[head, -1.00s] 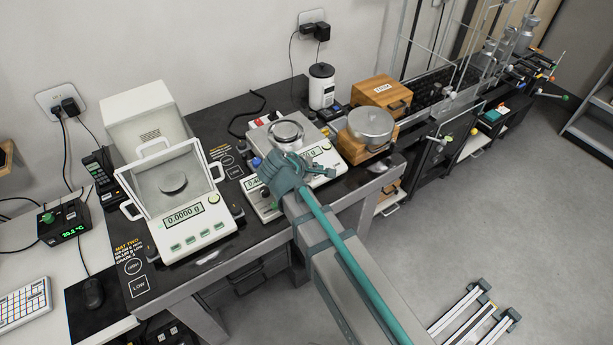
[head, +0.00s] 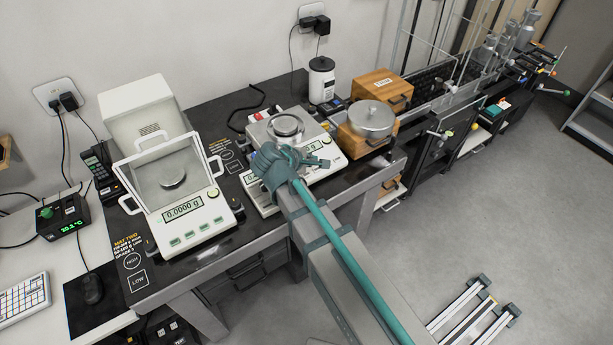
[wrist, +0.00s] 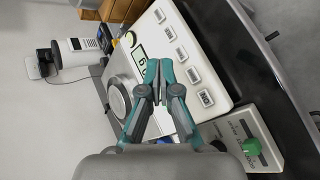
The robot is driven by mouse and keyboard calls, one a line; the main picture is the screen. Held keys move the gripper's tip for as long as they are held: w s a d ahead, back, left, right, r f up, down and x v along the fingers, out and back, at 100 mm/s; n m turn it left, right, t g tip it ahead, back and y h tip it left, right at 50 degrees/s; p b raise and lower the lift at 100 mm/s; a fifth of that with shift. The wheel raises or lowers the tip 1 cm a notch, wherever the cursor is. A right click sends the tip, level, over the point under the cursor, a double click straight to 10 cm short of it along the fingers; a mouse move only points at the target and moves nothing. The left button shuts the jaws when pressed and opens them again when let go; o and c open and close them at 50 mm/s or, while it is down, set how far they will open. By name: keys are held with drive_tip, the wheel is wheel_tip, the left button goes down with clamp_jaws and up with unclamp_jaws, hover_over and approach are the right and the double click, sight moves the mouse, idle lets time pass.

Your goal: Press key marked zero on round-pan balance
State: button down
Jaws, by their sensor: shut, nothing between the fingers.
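The round-pan balance (head: 332,150) is a white unit with a round metal pan (head: 287,125), behind my arm in the head view. In the wrist view its white body (wrist: 212,60), display (wrist: 141,58) and a row of several pale keys (wrist: 182,54) show, with the pan (wrist: 119,97) at left. The key nearest the bottom (wrist: 206,98) seems to read ON; the other legends are too small to read. My gripper (wrist: 159,64) is shut and empty, its tips over the front panel between display and keys. Whether they touch is unclear. In the head view my gripper (head: 326,162) hides part of the panel.
A shielded balance (head: 196,222) reading 0.0000 g stands left. A wooden box with a metal pot (head: 371,120) stands right. A green knob (wrist: 252,147) shows in the wrist view.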

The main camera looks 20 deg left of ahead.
drive_tip(key=shift+w+a+f+b, duration=0.25)
drive_tip(key=shift+f+b, duration=0.3)
drive_tip(key=shift+f, duration=0.5)
drive_tip(key=shift+w+a+f+b, duration=0.2)
drive_tip(key=shift+f+b, duration=0.35)
drive_tip(key=shift+f, duration=0.55)
drive_tip(key=shift+w+a+f+b, duration=0.25)
drive_tip(key=shift+f+b, duration=0.3)
drive_tip(key=shift+f, duration=0.5)
drive_tip(key=shift+f, duration=0.1)
drive_tip(key=shift+a+f, duration=0.1)
drive_tip(key=shift+f, duration=0.2)
drive_tip(key=shift+w+a+f+b, duration=0.1)
drive_tip(key=shift+f+b, duration=0.25)
drive_tip(key=shift+b, duration=0.05)
drive_tip(key=shift+r, duration=0.1)
drive_tip(key=shift+s+d+r+p, duration=0.2)
drive_tip(key=shift+r+p, duration=0.35)
drive_tip(key=shift+r, duration=0.15)
drive_tip(key=r+p, duration=0.2)
drive_tip(key=r, duration=0.1)
drive_tip(key=s+d+r+p, duration=0.1)
drive_tip(key=shift+r, duration=0.35)
